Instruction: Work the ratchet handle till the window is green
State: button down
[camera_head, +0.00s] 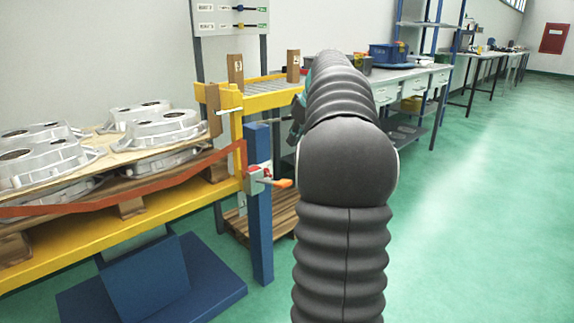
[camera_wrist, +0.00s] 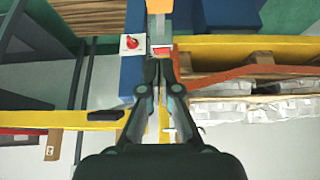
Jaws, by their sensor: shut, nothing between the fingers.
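The ratchet's orange handle (camera_head: 276,183) sticks out to the right from the blue post at the pallet's corner in the head view. It shows at the top edge of the wrist view (camera_wrist: 160,6), with a grey metal part below it. A small red patch in a pale frame (camera_wrist: 161,50), which looks like the window, lies below that. The orange strap (camera_head: 120,188) runs from the post across the castings' pallet. My gripper (camera_wrist: 161,62) is shut and empty, its tips close to the red patch; contact cannot be told. In the head view my arm hides it.
A red knob on a white plate (camera_wrist: 131,43) sits beside the ratchet. The yellow frame (camera_head: 150,213) carries the pallet with several aluminium castings (camera_head: 160,140). The blue post (camera_head: 259,225) stands below the ratchet. Green floor (camera_head: 470,220) is clear on the right.

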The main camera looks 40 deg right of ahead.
send_over(281, 181)
jog(key=f, duration=0.8)
jog(key=shift+s+f, duration=0.35)
jog(key=shift+s, duration=0.05)
jog(key=shift+s+f, duration=0.2)
jog(key=shift+f, duration=0.35)
jog(key=shift+s+f, duration=0.15)
jog(key=shift+f, duration=0.4)
jog(key=shift+s+f, duration=0.2)
jog(key=shift+f, duration=0.6)
jog(key=shift+b, duration=0.35)
